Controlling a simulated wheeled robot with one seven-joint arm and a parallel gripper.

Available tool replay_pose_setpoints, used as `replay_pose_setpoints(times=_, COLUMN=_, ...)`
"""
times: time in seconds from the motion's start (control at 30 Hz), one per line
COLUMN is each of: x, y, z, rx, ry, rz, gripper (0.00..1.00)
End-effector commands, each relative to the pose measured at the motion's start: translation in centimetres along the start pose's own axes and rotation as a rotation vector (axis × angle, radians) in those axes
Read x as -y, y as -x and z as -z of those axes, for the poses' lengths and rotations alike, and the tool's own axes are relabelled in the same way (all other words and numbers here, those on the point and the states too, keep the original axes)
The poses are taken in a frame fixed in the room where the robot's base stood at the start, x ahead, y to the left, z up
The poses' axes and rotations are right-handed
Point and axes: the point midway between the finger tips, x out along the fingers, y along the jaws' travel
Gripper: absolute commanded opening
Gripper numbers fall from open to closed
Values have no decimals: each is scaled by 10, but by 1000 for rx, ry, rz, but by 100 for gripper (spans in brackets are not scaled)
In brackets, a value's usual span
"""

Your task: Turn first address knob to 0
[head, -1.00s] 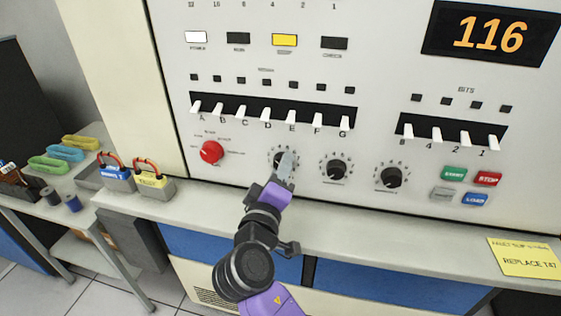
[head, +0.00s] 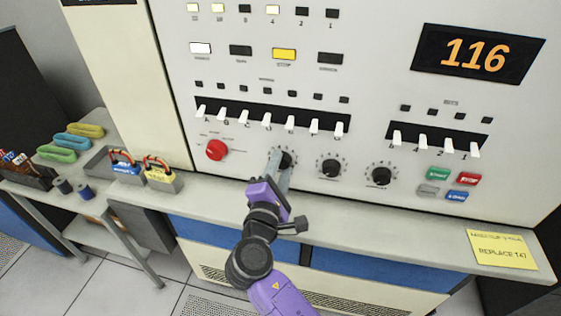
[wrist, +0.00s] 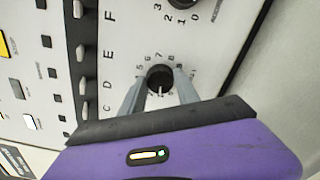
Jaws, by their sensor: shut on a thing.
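The first address knob (head: 287,159) is a small black dial, leftmost of three in a row on the pale panel. My gripper (head: 278,160) is at this knob, its pale fingers partly covering it in the head view. In the wrist view the knob (wrist: 160,76) sits between the two fingers, and my gripper (wrist: 158,84) is shut on it. A white mark on the knob points down, toward the purple gripper body. Digits 5 to 8 show around the dial's far side. The digit at the mark is too small to read.
Two more black knobs (head: 331,167) (head: 381,175) stand to the right, and a red knob (head: 216,150) to the left. White lettered switches (head: 266,119) run just above. The orange display (head: 478,53) reads 116. A counter ledge (head: 380,222) with a yellow note (head: 502,250) lies below.

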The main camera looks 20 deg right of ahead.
Motion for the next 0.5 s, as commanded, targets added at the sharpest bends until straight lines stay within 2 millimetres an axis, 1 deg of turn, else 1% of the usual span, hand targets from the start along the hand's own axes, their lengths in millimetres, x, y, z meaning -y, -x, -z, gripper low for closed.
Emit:
replay_pose_setpoints(times=0.2, x=1, y=1, z=2, rx=-4, ry=202, rz=1, gripper=0)
replay_pose_setpoints(times=0.5, x=1, y=1, z=2, rx=-4, ry=435, rz=1, gripper=0)
